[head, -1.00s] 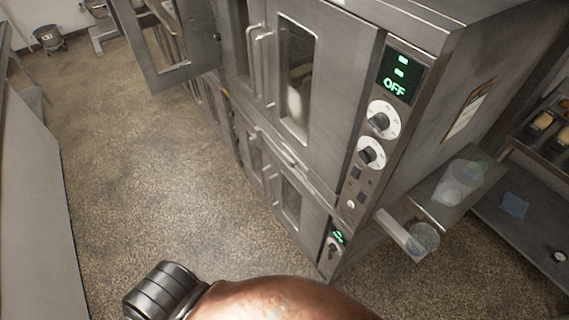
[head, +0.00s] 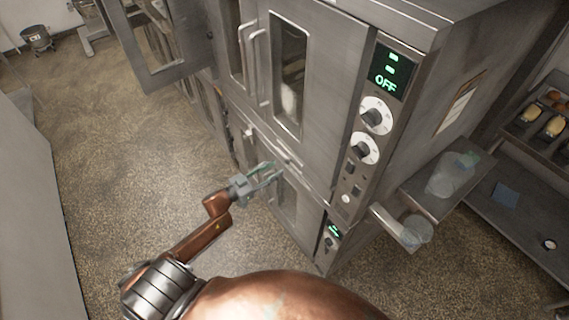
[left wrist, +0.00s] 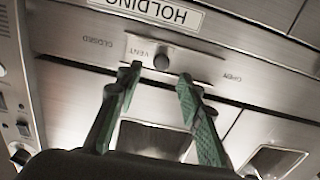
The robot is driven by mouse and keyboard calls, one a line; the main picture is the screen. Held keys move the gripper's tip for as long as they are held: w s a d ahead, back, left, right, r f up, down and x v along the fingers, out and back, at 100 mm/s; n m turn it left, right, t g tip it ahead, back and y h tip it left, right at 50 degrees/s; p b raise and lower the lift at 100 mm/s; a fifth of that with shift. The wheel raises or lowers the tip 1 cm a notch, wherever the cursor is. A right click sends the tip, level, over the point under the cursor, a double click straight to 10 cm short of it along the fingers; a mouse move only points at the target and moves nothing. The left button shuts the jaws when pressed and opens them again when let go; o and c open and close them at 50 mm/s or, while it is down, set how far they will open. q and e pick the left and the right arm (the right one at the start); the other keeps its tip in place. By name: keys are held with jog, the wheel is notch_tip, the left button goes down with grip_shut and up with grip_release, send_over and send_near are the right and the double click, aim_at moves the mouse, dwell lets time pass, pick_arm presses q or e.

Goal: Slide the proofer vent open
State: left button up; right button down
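The proofer (head: 325,75) is a tall steel cabinet. The word CLOSED is left of the knob, OPEN is right and lower; the knob stands between the two words. My left gripper (head: 272,171) is in front of the strip between the upper and lower doors. In the left wrist view its green fingers (left wrist: 158,74) are open and empty, below and either side of the knob. Contact with the knob cannot be told. My right gripper is out of view.
An upper door handle (head: 251,65) juts out above my left gripper. The control panel (head: 372,130) reads OFF. A side shelf (head: 437,190) with clear containers sticks out at the right. An open door (head: 150,50) stands at far left.

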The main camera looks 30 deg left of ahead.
aim_at(286, 162)
pick_arm(q)
jog(key=x, duration=0.5)
jog(key=shift+w+d+f, duration=0.1)
jog(key=shift+w, duration=0.25)
jog(key=shift+c, duration=0.4)
grip_shut()
